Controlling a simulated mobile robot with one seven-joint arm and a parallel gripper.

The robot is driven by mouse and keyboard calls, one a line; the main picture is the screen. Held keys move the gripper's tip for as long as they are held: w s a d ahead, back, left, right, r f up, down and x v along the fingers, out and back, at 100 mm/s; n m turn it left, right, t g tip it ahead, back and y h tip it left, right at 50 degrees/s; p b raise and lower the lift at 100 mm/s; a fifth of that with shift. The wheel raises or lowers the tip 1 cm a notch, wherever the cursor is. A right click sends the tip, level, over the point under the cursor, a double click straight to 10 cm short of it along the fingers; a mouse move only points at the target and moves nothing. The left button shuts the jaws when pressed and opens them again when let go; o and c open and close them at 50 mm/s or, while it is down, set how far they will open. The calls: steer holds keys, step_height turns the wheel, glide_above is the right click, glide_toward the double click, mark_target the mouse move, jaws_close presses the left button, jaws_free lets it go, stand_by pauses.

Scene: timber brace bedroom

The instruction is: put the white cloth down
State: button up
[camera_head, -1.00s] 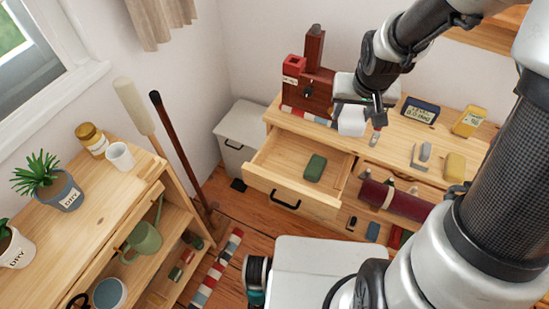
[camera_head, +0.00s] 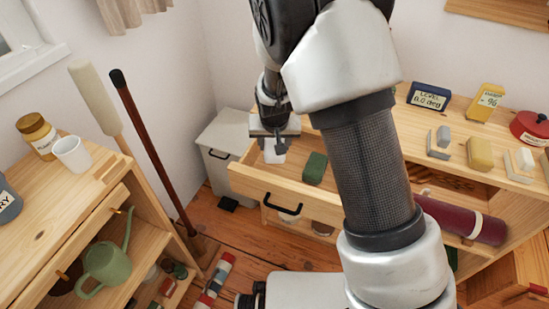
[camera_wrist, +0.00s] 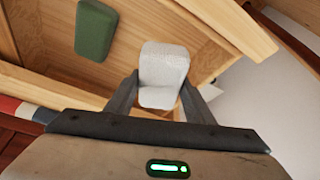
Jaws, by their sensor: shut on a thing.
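My gripper (camera_wrist: 159,105) is shut on the white cloth (camera_wrist: 164,65), a small folded white block shape, in the wrist view. In the head view the cloth (camera_head: 274,152) hangs below my gripper (camera_head: 272,140), over the left part of the open drawer (camera_head: 270,182). I cannot tell whether the cloth touches the drawer floor. A dark green block-like item (camera_head: 315,168) lies in the drawer to the right of the cloth; it also shows in the wrist view (camera_wrist: 95,30). My arm hides the middle of the dresser top.
A grey bin (camera_head: 222,140) stands left of the drawer. Two poles (camera_head: 150,150) lean between the shelf and the bin. A dark red roll (camera_head: 460,218) lies right of my arm.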

mark_target(275, 141)
step_height(275, 141, down, 7)
steer(key=shift+r+b, duration=0.15)
steer(key=shift+b, duration=0.5)
steer(key=shift+w+a+f+b, duration=0.1)
steer(key=shift+w+f+b, duration=0.15)
steer(key=shift+w, duration=0.4)
steer(key=shift+w+d+f+b, duration=0.1)
steer(key=shift+w+f+b, duration=0.15)
steer(key=shift+w, duration=0.45)
steer(key=shift+w+a+f+b, duration=0.1)
steer(key=shift+w+f+b, duration=0.15)
steer(key=shift+w, duration=0.4)
steer(key=shift+r, duration=0.1)
steer(key=shift+s+f+b, duration=0.1)
steer(key=shift+f+b, duration=0.3)
steer(key=shift+f, duration=0.05)
steer(key=o, duration=0.6)
steer(key=shift+o, duration=0.4)
steer(key=shift+s+f, duration=0.1)
steer(key=p+v, duration=0.1)
steer(key=v, duration=0.3)
steer(key=p+v, duration=0.1)
steer(key=v, duration=0.3)
steer(key=p+v, duration=0.2)
steer(key=v, duration=0.3)
steer(key=shift+w, duration=0.35)
